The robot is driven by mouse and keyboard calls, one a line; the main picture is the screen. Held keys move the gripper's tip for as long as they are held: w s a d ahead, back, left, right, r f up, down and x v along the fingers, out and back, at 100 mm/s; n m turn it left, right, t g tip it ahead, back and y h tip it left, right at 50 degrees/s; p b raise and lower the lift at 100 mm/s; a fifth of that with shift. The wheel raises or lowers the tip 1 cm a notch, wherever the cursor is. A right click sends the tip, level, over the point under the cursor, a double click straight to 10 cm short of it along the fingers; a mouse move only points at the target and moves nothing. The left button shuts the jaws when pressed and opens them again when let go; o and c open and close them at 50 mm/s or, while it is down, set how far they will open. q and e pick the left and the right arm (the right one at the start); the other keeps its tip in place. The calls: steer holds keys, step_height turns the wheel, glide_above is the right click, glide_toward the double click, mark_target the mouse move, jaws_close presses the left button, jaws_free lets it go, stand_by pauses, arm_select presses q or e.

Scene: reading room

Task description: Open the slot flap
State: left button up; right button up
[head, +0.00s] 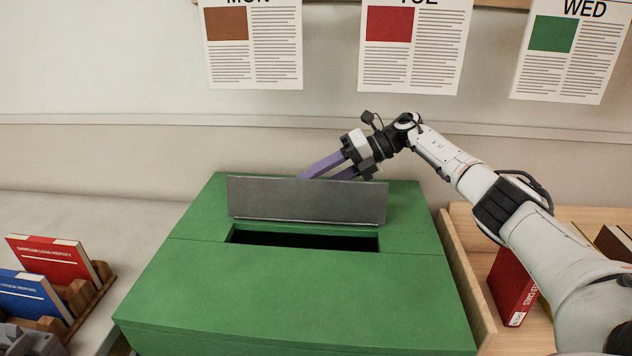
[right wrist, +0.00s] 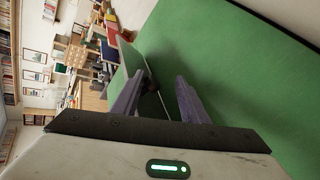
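The grey slot flap (head: 306,200) stands raised, tilted up along the back of the dark slot (head: 303,240) in the top of the green box (head: 290,300). The slot opening shows in front of it. My right gripper (head: 318,175) is behind the flap, its purple fingers reaching down to the flap's upper edge, with the tips partly hidden by it. In the right wrist view the fingers (right wrist: 160,76) are apart, with the flap (right wrist: 131,62) seen nearly edge-on by the left finger. Whether they touch is unclear. My left gripper's fingers are not seen.
Red (head: 52,258) and blue (head: 32,296) books stand in a wooden rack at left. A wooden tray (head: 468,285) with a red book (head: 513,287) lies right of the box, under my right arm. The wall with posted sheets (head: 254,45) is behind.

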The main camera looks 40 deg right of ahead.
steer(key=b+v, duration=0.1)
steer(key=v, duration=0.9)
stand_by(0.3)
